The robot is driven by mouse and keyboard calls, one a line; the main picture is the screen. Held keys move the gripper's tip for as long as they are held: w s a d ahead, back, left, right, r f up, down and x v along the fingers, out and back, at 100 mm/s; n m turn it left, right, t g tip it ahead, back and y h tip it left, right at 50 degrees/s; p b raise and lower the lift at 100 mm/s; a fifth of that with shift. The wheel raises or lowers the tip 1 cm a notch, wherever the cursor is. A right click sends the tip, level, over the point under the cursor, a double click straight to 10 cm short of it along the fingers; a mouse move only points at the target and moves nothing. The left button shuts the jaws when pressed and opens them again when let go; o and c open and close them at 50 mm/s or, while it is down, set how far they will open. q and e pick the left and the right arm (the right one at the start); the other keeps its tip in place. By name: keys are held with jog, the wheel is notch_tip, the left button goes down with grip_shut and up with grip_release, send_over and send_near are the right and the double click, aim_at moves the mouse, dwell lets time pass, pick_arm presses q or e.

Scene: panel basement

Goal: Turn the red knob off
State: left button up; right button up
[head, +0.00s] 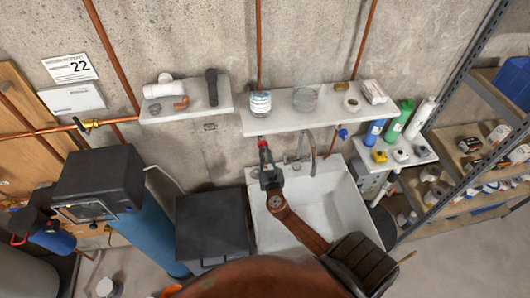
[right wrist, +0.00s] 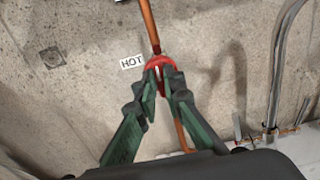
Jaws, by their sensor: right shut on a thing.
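The red knob (right wrist: 160,63) sits on a copper pipe against the concrete wall, beside a white label reading HOT (right wrist: 131,62). In the head view the red knob (head: 263,144) shows above the left side of the white sink. My right gripper (right wrist: 161,78) has its two green-and-dark fingers on either side of the knob, shut on it. In the head view my right gripper (head: 267,162) reaches up to the knob from over the sink, and its fingers partly hide the knob. My left gripper is not in view.
A white sink (head: 340,205) with a metal faucet (head: 311,156) stands below and right of the knob. A shelf (head: 290,122) with a jar hangs above it. A dark box (head: 212,222) stands left of the sink. A blue valve (head: 343,133) is at right.

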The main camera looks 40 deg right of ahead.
grip_shut()
pick_arm(q)
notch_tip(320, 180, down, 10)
jog(key=b, duration=1)
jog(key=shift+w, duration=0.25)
pick_arm(e)
jog(key=shift+s+d+f+m, duration=0.1)
jog(key=shift+d+f+m, duration=0.05)
jog(key=shift+m, duration=4.3)
jog(key=shift+s+d+f+m, duration=0.1)
jog(key=shift+m, duration=4.35)
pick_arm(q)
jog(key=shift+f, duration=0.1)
pick_arm(e)
jog(key=shift+w, duration=0.1)
jog(key=o, duration=0.7)
grip_release()
